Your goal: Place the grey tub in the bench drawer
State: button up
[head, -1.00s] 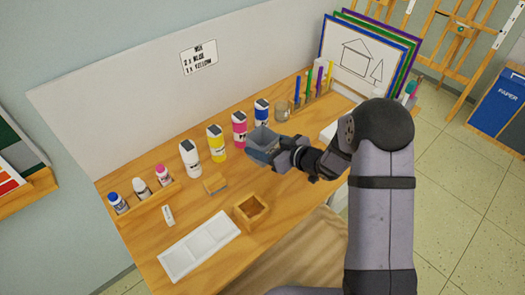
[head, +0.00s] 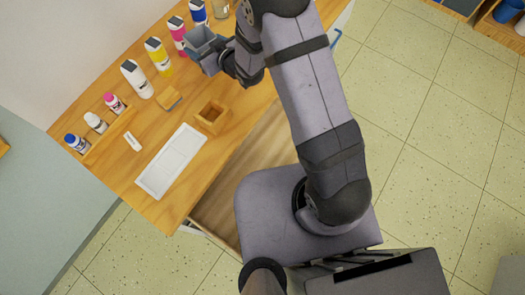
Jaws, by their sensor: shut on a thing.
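The grey tub (head: 201,40) is an open-topped box, held above the back part of the wooden bench (head: 105,152) beside the paint bottles. My gripper (head: 213,62) is shut on its near right side. The bench drawer (head: 255,150) is pulled out below the front edge of the bench top. Its pale wooden inside shows, and my base and arm hide part of it. The tub is well away from the drawer, up and to the left of it.
An open wooden box (head: 212,117) and a white palette tray (head: 171,161) stand near the bench's front edge. A white bottle (head: 136,79), a yellow bottle (head: 158,57) and a pink bottle (head: 177,36) stand behind. Small bottles sit in a rack (head: 108,136) at left.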

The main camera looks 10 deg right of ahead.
jog(key=shift+s+d+f+m+t+h+p, duration=0.2)
jog(key=shift+f+m+t+h+p, duration=0.15)
jog(key=shift+f+m+h, duration=0.35)
jog(key=d+f+m+h, duration=0.1)
jog(key=s+d+f+m+h, duration=0.1)
jog(key=h, duration=0.1)
jog(key=s+d+f+m+t+h+p, duration=0.1)
jog(key=m, duration=0.1)
jog(key=shift+d, duration=0.1)
jog(key=s+d+m+h, duration=0.1)
jog(key=s+d+f+m+h, duration=0.1)
jog(key=s+d+f+m+h+p, duration=0.1)
jog(key=d+h, duration=0.1)
jog(key=shift+s, duration=0.2)
jog(key=s+d+f+m+g+h+p, duration=0.1)
jog(key=s+d+m+g+h+p, duration=0.15)
jog(key=s+d+m+h, duration=0.7)
jog(key=s+d+f+n+y+b, duration=0.1)
jog(key=s+f+b, duration=0.2)
jog(key=f, duration=0.1)
jog(key=s+d+f+n+b, duration=0.1)
jog(key=s+f+b, duration=0.2)
jog(key=s+f, duration=0.1)
jog(key=s+d+f+n+g+y+b, duration=0.1)
jog(key=s+d+f+b, duration=0.1)
jog(key=f, duration=0.4)
jog(key=shift+s+y+b, duration=0.35)
jog(key=shift+s+b, duration=0.2)
jog(key=shift+s, duration=0.55)
